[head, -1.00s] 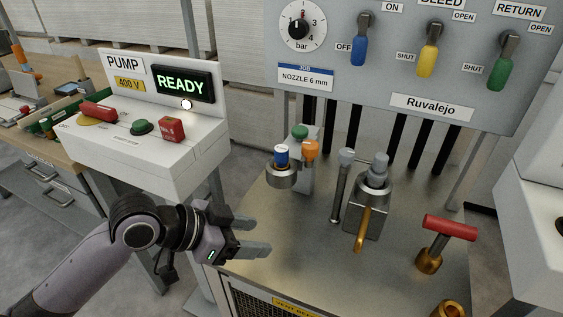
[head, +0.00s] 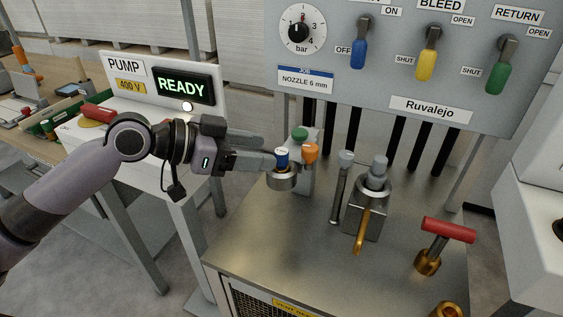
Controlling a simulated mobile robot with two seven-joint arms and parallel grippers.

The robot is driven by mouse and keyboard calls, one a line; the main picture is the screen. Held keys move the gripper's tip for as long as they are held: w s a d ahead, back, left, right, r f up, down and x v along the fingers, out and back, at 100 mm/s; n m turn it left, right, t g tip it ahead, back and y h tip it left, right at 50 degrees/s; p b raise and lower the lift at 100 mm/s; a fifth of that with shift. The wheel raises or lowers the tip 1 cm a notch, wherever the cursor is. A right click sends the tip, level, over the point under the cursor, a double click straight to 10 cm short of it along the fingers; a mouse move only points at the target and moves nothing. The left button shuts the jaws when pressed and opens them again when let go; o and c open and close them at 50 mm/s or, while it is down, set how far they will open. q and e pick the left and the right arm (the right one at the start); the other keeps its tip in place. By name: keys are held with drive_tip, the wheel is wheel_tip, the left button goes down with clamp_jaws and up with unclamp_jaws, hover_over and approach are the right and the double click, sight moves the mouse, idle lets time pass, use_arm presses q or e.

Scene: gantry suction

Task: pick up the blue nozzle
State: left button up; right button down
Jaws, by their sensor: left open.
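The blue nozzle (head: 282,157), with a pale top, stands upright in a round metal cup (head: 283,179) on the metal bench. My left gripper (head: 272,160) comes in from the left at the height of the nozzle. It is open, and its fingertips are right beside the nozzle's left side. I cannot tell whether they touch it or reach around it. An orange nozzle (head: 310,152) and a green nozzle (head: 299,134) stand close by, to the right and behind. My right gripper is not in view.
A grey post (head: 341,185) and a metal valve with a brass handle (head: 365,230) stand to the right on the bench (head: 265,240). A red T-handle (head: 448,229) is farther right. The control panel (head: 400,75) rises behind. The bench's front left is clear.

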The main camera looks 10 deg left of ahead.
sight(275, 153)
use_arm(q)
drive_tip(key=x, duration=0.4)
drive_tip(key=shift+w+f+p, duration=0.1)
drive_tip(key=shift+f+p, duration=0.1)
drive_tip(key=shift+p, duration=0.2)
clamp_jaws()
drive_tip(key=shift+r, duration=0.1)
